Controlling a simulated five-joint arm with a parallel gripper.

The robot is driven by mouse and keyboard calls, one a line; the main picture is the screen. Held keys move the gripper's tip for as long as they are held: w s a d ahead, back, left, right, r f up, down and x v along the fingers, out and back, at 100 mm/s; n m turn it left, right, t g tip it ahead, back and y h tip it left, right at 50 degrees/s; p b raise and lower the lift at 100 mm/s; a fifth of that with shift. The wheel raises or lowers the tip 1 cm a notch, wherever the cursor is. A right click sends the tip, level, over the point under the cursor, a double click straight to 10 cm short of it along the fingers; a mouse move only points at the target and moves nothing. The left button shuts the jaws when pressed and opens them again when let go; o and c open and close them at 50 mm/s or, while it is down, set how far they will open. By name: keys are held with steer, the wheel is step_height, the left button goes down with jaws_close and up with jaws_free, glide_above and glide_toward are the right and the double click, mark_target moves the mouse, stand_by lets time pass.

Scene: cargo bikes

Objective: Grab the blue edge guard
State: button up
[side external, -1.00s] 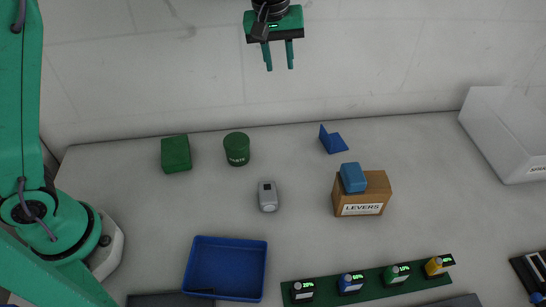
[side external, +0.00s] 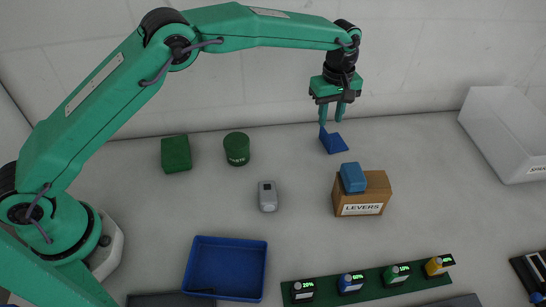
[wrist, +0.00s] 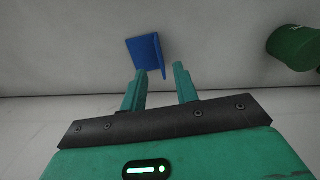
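The blue edge guard (side external: 335,144) is an L-shaped piece with an upright wall, standing on the table toward the back. My gripper (side external: 331,121) is pointed down just above and behind it, with its fingers apart and empty. In the wrist view the edge guard (wrist: 145,53) lies just beyond the fingertips, in line with the left finger and part of the gap. The gripper (wrist: 159,70) shows open there, with nothing between the fingers. Whether a fingertip touches the guard I cannot tell.
A cardboard LEVERS box (side external: 362,209) with a blue block (side external: 352,178) on top stands in front of the guard. A green can (side external: 236,149), green block (side external: 176,154) and grey device (side external: 268,196) are left. A blue tray (side external: 226,240) is in front; a white bin (side external: 484,119) is right.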

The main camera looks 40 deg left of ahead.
mark_target(327, 134)
steer(key=shift+f, duration=3.9)
jaws_close()
